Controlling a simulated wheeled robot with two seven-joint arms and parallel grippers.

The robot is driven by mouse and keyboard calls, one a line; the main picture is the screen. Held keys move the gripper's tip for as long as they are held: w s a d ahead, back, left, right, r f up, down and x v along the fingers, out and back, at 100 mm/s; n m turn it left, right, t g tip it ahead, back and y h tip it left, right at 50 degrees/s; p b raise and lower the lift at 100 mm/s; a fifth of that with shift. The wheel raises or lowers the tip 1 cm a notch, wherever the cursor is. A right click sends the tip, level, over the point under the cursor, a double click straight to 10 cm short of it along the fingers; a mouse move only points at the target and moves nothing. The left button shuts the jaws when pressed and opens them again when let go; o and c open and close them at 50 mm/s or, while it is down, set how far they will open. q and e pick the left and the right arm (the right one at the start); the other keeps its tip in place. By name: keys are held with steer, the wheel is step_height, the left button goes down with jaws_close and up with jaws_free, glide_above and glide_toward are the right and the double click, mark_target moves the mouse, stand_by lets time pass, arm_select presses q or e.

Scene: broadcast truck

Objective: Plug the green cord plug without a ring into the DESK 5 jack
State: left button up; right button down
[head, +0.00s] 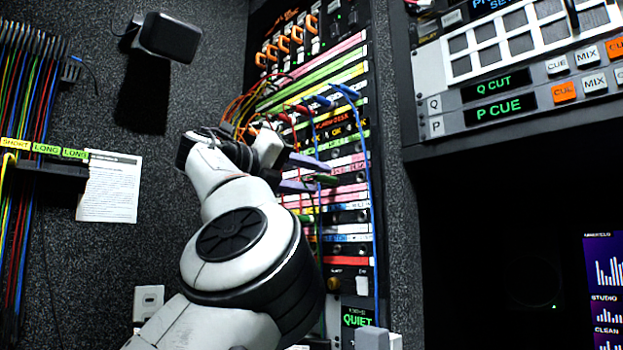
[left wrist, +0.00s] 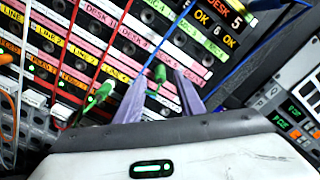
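My left gripper (head: 312,172) is at the patch panel (head: 345,215), its two purple fingers apart. In the left wrist view the left gripper (left wrist: 158,78) has a green plug (left wrist: 159,74) between its fingertips, with gaps showing on both sides. That plug also shows in the head view (head: 326,180). A second green plug (left wrist: 101,95) is left of the fingers in the wrist view, and a green plug (head: 305,218) shows lower on the panel in the head view. I cannot make out a ring on either. A lit DESK 5 display (left wrist: 222,16) is at upper right; I cannot single out the DESK 5 jack.
Blue cords (head: 366,190) hang down the panel's right side. Red cords (left wrist: 105,65) cross the jack rows left of the fingers. Several coloured cords (head: 238,108) bunch above my gripper. A console (head: 500,100) juts out at right. Cords hang on the left wall rack (head: 30,100).

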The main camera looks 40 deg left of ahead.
arm_select(q)
steer(key=s+b, duration=0.2)
steer(key=s, duration=0.8)
steer(key=shift+a, duration=0.4)
